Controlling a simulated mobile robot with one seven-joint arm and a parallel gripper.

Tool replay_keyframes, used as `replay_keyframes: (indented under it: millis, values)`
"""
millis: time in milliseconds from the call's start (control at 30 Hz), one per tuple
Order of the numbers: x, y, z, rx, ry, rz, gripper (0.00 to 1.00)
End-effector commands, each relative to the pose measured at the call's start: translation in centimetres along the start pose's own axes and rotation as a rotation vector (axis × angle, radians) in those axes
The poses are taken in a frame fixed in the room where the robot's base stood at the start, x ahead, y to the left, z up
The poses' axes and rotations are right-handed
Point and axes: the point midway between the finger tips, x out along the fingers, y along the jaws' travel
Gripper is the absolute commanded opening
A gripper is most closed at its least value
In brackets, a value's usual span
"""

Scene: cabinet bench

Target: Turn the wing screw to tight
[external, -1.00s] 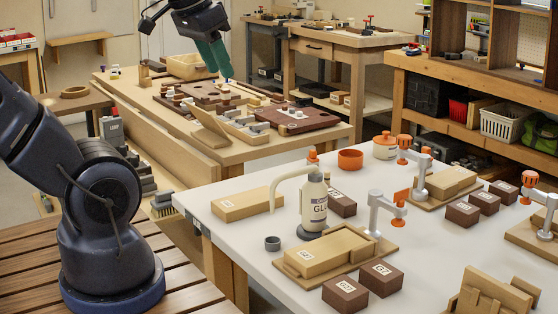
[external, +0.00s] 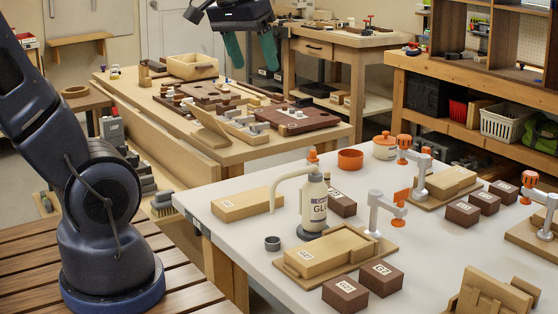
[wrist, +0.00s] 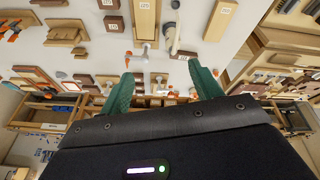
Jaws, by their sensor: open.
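My gripper (external: 251,60) is high above the brown-topped far bench, with its two green fingers apart and nothing between them. In the wrist view my gripper (wrist: 162,84) is also open and empty. Orange-and-grey clamps stand on the white table: a near one (external: 387,208), a far one (external: 408,157) and one at the right edge (external: 536,192). Orange parts on them look like screw handles, but I cannot tell which is the wing screw or how tight any is. My gripper is far from all of them.
A glue bottle (external: 314,205) with a bent pale spout stands on the white table (external: 235,238). Wooden blocks, dark labelled boxes (external: 345,293) and an orange bowl (external: 350,160) surround the clamps. The far bench holds brown boards (external: 300,118) and a wooden tray (external: 193,67).

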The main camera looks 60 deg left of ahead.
Motion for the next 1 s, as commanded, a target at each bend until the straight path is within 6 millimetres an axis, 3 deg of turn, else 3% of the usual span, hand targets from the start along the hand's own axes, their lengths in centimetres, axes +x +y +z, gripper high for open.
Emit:
replay_keyframes:
  millis: [467,767,1000]
  values:
    - [6.0,6.3,-8.0,-0.453,-0.104,-0.066,0.64]
    - [11.5,10.7,-11.8,-0.738,-0.155,-0.127,0.64]
    - [16.9,14.2,-14.1,-0.967,-0.188,-0.187,0.64]
